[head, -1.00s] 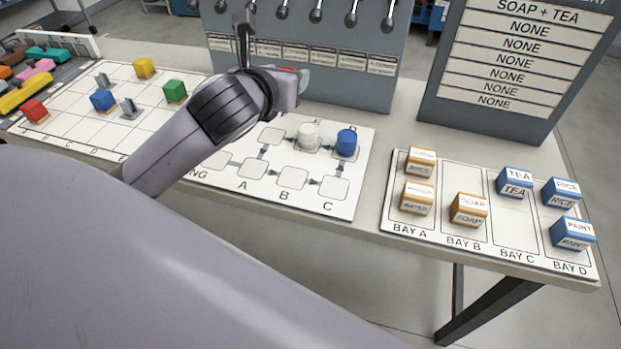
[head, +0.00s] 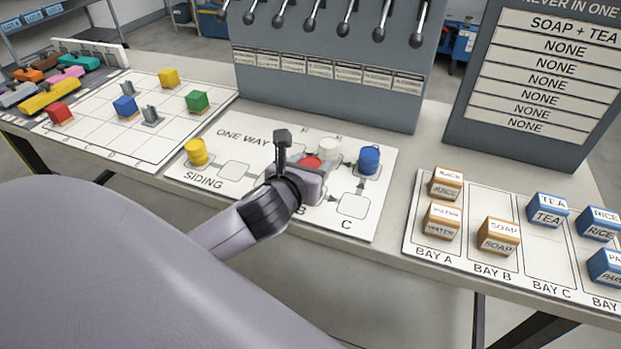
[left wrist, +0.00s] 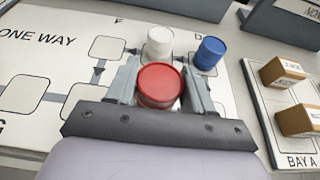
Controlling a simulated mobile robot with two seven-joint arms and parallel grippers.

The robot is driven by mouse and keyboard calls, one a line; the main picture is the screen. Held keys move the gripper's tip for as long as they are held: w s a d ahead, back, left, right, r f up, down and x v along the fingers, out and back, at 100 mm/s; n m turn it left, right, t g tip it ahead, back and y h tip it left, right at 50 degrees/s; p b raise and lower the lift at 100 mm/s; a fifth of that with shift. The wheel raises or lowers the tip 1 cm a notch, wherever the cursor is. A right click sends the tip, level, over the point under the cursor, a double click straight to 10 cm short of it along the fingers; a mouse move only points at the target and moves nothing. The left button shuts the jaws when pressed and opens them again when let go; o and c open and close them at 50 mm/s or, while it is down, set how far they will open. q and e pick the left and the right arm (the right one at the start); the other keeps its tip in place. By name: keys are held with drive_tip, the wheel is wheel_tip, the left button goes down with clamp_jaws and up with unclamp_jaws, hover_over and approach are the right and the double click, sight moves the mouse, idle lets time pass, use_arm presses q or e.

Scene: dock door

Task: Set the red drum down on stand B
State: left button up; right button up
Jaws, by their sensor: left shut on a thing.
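The red drum (head: 312,162) is between the fingers of my left gripper (head: 300,168), which is shut on it. In the left wrist view the red drum (left wrist: 160,83) sits upright between the two grey fingers. The one-way board (head: 225,132) lies on the bench under the gripper. My gripper covers the middle of the board beside letter B (head: 301,210), so stand B itself is hidden. I cannot tell whether the drum touches the board. My right gripper is not in view.
A white drum (head: 328,149) stands just behind the red one, and a blue drum (head: 370,160) stands to its right. A yellow drum (head: 196,152) stands on the siding. The stand by C (head: 354,205) is empty. A grey lever panel (head: 330,90) rises behind the board.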

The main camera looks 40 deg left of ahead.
use_arm(q)
drive_tip(key=shift+f, duration=1.4)
drive_tip(key=shift+f, duration=0.15)
drive_tip(key=o, duration=1.1)
drive_tip(key=shift+c, duration=0.2)
